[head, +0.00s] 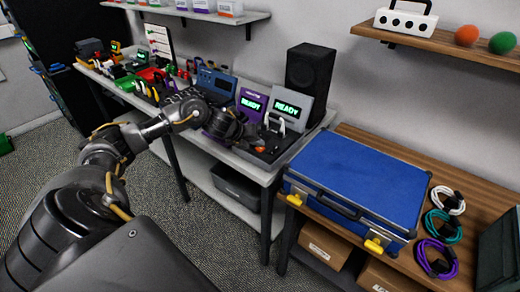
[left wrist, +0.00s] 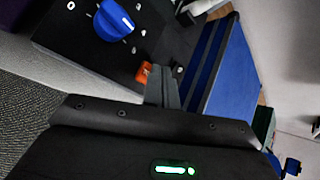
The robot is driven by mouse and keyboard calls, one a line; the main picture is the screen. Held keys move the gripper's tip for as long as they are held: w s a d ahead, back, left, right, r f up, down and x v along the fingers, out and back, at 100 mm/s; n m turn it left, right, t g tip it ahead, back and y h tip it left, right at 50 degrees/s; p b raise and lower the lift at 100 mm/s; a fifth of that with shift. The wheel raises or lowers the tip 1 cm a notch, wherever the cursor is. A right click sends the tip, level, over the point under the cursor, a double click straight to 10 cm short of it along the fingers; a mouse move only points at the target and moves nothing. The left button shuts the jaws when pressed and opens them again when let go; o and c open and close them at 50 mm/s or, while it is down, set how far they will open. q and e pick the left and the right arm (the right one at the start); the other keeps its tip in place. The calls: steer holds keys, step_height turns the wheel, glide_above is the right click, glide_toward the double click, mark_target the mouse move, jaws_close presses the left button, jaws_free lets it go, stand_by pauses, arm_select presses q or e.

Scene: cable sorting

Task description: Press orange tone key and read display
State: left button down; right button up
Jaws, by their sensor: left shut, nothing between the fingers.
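The orange tone key (left wrist: 143,75) sits on the dark sloped panel of the grey tester (head: 304,107). The key also shows small in the head view (head: 260,149). The tester's display (head: 287,108) reads READY in green. My left gripper (head: 250,142) is over this panel, shut and empty. In the left wrist view its fingertips (left wrist: 164,88) are right beside the key and overlap part of it. I cannot tell whether they touch it. A blue knob (left wrist: 116,20) is on the same panel. My right gripper is not in view.
A purple unit (head: 250,105), also reading READY, stands left of the tester. A black speaker (head: 309,70) stands behind it. A blue case (head: 358,178) lies on the wooden table to the right, near several coiled cables (head: 442,225). Crowded devices fill the bench's left.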

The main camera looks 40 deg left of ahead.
mark_target(257, 150)
arm_select(q)
steer(key=shift+f+b, duration=0.35)
steer(key=shift+f, duration=0.05)
stand_by(0.5)
steer(key=shift+r, duration=0.15)
steer(key=shift+r+p, duration=0.45)
steer(key=shift+p, duration=0.05)
steer(key=shift+r, duration=0.2)
steer(key=shift+r, duration=0.1)
step_height(257, 150, up, 5)
steer(key=p, duration=0.4)
steer(key=shift+s+f, duration=0.1)
steer(key=shift+f, duration=0.1)
stand_by(0.9)
